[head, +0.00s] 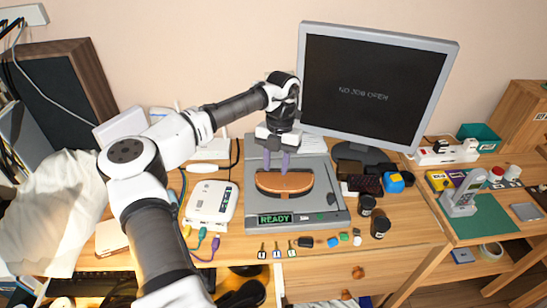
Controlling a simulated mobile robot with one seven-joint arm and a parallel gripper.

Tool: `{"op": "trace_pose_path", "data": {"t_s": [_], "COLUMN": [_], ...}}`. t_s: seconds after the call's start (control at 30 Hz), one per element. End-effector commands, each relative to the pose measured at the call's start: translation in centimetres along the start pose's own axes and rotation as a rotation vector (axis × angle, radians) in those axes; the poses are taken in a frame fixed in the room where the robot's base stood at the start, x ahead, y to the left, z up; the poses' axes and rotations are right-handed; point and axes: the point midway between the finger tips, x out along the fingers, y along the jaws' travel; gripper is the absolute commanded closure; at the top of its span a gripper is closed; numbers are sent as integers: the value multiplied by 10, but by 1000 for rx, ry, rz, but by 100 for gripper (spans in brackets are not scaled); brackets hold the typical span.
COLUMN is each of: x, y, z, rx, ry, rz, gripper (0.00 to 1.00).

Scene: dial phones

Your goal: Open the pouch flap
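A brown pouch (284,184) with a rounded lower edge lies on a grey tray-like station (325,205) with a green "READY" display at its front. A darker band runs along the pouch's lower edge; I cannot make out where the flap ends. The pouch looks closed. My gripper (276,168) points down over the pouch's upper left edge, its two purple-grey fingers apart with a gap between them. The fingertips are close to the pouch; I cannot tell if they touch it. Nothing shows between them.
A monitor (375,90) reading "NO JOB OPEN" stands behind right. A white box device (211,203) sits left of the station. Small tagged keys (277,250) lie in front, black jars (380,227) to the right. A phone (462,195) stands on a green mat (483,222) far right.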

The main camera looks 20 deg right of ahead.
Motion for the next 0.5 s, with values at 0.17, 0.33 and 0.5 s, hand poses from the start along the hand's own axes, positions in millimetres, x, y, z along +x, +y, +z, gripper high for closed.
{"op": "trace_pose_path", "data": {"t_s": [0.17,0.33,0.5], "x": [19,43,63], "y": [0,0,-1], "z": [1,2,0], "rx": [-1,-3,0], "ry": [-2,-3,1], "rz": [1,2,-6], "gripper": [65,65,65]}}
